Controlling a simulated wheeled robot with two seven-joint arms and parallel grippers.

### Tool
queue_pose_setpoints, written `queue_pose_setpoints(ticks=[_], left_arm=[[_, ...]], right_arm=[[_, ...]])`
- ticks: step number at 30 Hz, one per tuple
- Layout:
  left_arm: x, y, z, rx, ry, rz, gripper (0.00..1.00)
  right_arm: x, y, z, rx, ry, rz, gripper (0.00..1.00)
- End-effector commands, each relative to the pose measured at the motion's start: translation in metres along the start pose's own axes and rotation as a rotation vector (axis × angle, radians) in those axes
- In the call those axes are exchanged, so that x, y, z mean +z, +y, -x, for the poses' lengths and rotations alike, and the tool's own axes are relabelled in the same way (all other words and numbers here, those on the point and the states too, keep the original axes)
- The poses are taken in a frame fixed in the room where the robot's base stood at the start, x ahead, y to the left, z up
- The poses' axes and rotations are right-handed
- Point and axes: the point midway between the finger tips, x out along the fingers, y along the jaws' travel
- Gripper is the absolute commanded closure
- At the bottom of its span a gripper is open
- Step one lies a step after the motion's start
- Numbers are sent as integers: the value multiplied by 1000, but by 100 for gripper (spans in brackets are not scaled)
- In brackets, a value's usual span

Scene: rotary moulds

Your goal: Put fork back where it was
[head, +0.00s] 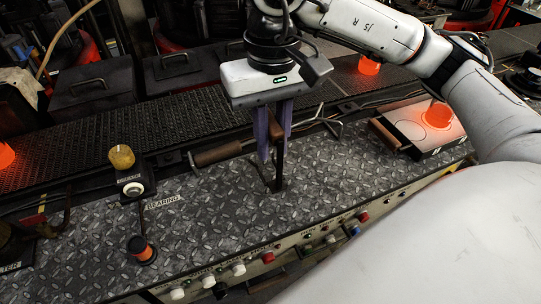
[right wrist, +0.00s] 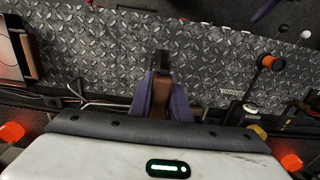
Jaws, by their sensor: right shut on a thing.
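My right gripper (head: 274,155) points down over the diamond-plate bench top (head: 225,215), its purple fingers shut on a dark tool with a brown handle, which I take to be the fork (head: 278,150). The fork is roughly upright, its dark lower end at or very near the plate; I cannot tell whether it touches. In the right wrist view the brown handle (right wrist: 161,95) sits between the fingers, with a black end beyond them. The shape of its prongs is not clear.
A brown-handled bar (head: 217,153) lies along the bench's back edge. An orange-and-black knob (head: 141,250) and a yellow-topped post (head: 122,158) stand left. Buttons line the front panel (head: 290,252). Plate around the fork is mostly clear.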

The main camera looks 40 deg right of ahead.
Motion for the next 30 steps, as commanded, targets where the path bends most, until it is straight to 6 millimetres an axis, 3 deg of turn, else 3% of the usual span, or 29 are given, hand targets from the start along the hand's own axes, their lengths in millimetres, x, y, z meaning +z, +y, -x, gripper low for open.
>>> queue_pose_setpoints(ticks=[9,20,21,24,30], left_arm=[[-7,1,3,1,8,-1,100],[-13,-1,-3,0,28,-4,100],[-14,-1,-3,0,28,-4,100],[-14,0,-2,0,27,-4,100],[-12,0,-2,0,23,-3,100]], right_arm=[[1,1,-37,2,-3,0,100],[0,0,-42,0,0,1,100],[0,0,-41,1,0,1,80],[0,0,-40,1,-1,1,65],[0,0,-40,0,-1,1,65]])
